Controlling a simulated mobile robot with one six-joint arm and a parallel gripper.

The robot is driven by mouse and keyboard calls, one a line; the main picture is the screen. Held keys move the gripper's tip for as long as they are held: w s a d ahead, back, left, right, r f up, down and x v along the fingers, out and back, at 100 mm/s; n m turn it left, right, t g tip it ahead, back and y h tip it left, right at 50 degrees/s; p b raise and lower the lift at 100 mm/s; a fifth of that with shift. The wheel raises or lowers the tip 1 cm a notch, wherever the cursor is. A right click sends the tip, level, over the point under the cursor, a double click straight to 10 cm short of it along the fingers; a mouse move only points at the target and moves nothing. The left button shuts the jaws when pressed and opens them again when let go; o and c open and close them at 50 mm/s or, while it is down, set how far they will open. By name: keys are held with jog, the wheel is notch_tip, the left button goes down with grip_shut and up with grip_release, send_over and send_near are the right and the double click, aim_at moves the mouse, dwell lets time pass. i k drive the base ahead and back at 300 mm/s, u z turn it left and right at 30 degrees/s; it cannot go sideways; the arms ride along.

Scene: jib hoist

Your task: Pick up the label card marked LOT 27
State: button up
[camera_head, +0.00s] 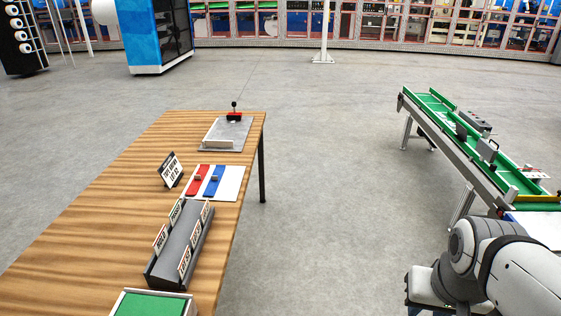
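Several small white label cards with dark print stand upright in a dark grey rack (176,252) on the wooden table. One card (184,262) is at the near right of the rack, with another card (196,233) and a third card (206,211) behind it. On the left side are a near card (161,238) and a far card (177,211). The print is too small to tell surely which is marked LOT 27. My arm shows at the lower right, well away from the rack. My gripper is not in view.
On the wooden table (100,210), a black-framed sign (171,169) stands behind the rack, beside a white board with red (198,181) and blue (214,181) strips. A grey plate (226,131) lies farther back, a green-topped tray (150,304) nearest. A green conveyor (470,150) stands right; floor between is clear.

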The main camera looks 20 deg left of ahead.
aim_at(206, 210)
jog(key=u, duration=0.2)
jog(key=i, duration=1.3)
jog(key=u, duration=0.85)
jog(key=k, duration=0.8)
jog(key=u, duration=0.2)
jog(key=i, duration=0.85)
jog(key=z, duration=0.05)
